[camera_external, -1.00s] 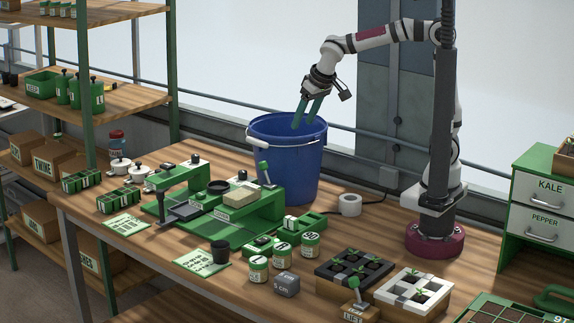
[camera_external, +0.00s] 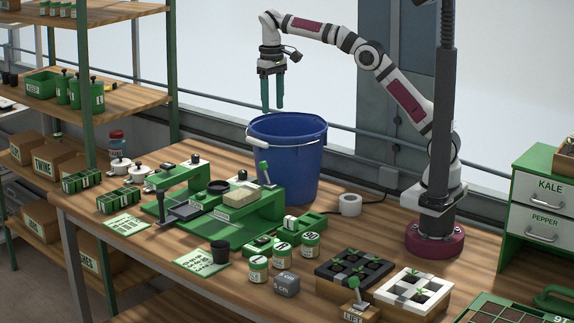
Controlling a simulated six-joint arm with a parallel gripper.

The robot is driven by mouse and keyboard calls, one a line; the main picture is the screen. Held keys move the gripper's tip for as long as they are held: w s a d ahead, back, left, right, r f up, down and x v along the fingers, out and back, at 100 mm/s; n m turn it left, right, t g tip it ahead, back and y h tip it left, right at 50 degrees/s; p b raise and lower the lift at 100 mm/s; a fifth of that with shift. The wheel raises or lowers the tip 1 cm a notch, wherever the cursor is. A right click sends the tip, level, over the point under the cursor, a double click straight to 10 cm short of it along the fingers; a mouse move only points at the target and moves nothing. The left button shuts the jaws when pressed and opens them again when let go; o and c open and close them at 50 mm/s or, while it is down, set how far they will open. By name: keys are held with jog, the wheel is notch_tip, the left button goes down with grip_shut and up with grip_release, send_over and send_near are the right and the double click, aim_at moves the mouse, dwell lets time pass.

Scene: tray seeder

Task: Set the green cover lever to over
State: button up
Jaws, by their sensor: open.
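The tray seeder (camera_external: 268,208) is a green machine on the wooden bench, left of centre. A small lever with a green knob (camera_external: 263,168) stands up at its right rear, in front of the blue bucket; it looks like the cover lever, but no label on it can be read. My gripper (camera_external: 273,107) is open and empty, its two green fingers pointing down. In the picture it is above the bucket's left rim and the lever, well clear of the lever.
The blue bucket (camera_external: 297,165) stands close behind the lever. Several jars (camera_external: 281,257), a grey block (camera_external: 287,286) and seedling trays (camera_external: 412,286) are in front. Another lever (camera_external: 355,290), marked LIFT, stands by the trays. A white tape roll (camera_external: 350,206) lies right of the bucket.

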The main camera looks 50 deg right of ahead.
aim_at(266, 173)
jog(key=f, duration=0.5)
jog(key=w+a+f, duration=0.1)
jog(key=f, duration=0.5)
jog(key=a+f, duration=0.1)
jog(key=f, duration=0.4)
jog(key=shift+w+f, duration=0.4)
jog(key=shift+a, duration=0.1)
grip_shut()
dwell(0.3)
